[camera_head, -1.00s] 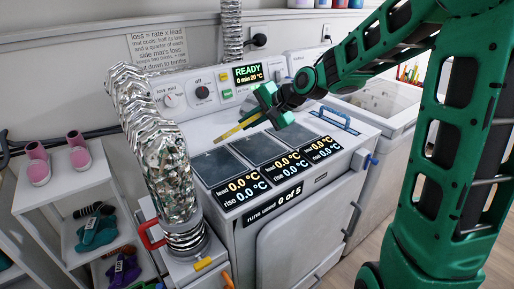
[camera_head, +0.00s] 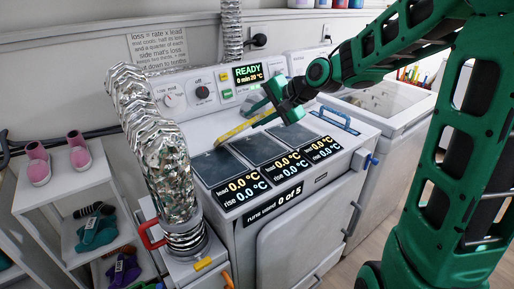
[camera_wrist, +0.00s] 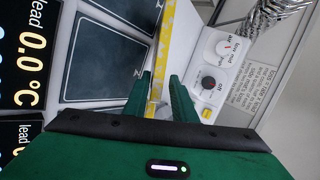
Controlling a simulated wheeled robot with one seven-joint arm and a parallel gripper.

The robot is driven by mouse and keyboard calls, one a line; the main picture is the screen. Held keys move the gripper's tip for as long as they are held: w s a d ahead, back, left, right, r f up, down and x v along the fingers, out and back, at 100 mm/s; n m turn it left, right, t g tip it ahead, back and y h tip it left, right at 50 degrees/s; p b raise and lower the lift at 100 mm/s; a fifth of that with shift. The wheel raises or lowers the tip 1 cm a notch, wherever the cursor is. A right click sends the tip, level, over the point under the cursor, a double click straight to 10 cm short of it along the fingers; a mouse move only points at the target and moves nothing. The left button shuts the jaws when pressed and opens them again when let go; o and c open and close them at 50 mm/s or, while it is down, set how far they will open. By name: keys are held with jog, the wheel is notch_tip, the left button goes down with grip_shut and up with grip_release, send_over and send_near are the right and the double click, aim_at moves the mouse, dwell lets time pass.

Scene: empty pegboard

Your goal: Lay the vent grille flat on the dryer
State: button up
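The vent grille looks to be the long, narrow yellow strip (camera_head: 235,131) at my gripper, low over the back of the dryer's top. In the wrist view the yellow strip (camera_wrist: 163,45) runs away from between my fingers. My gripper (camera_wrist: 160,92) has a finger close on each side of it and looks shut on it. In the head view my gripper (camera_head: 268,110) partly hides the strip's right end. I cannot tell whether the strip touches the top. The white dryer (camera_head: 232,227) has several dark square panels on its top and a control panel reading READY behind.
A silver foil duct (camera_head: 163,150) rises at the dryer's left front. A blue-handled item (camera_head: 335,118) lies at the top's right side. Lead and rise displays (camera_head: 240,190) line the front edge. A shelf (camera_head: 60,200) with shoes stands left. The dark panels are bare.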

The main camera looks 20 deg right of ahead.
jog(key=shift+v, duration=2.15)
notch_tip(320, 180, up, 8)
jog(key=s+d, duration=0.1)
jog(key=s, duration=0.1)
jog(key=s+d+f+n+g+h, duration=0.2)
jog(key=s+d+f+g+h, duration=0.15)
jog(key=s+d+f, duration=0.8)
jog(key=s+d+f+n+g+h, duration=0.1)
jog(key=s+f+g, duration=0.1)
jog(key=s, duration=0.9)
jog(key=s+d+f+n+g+h, duration=0.1)
jog(key=s+f, duration=0.3)
jog(key=s, duration=0.7)
jog(key=shift+d+f+g, duration=0.25)
jog(key=shift+d+g, duration=0.4)
jog(key=shift+g, duration=0.2)
jog(key=shift+w+f, duration=0.25)
jog(key=shift+w, duration=0.4)
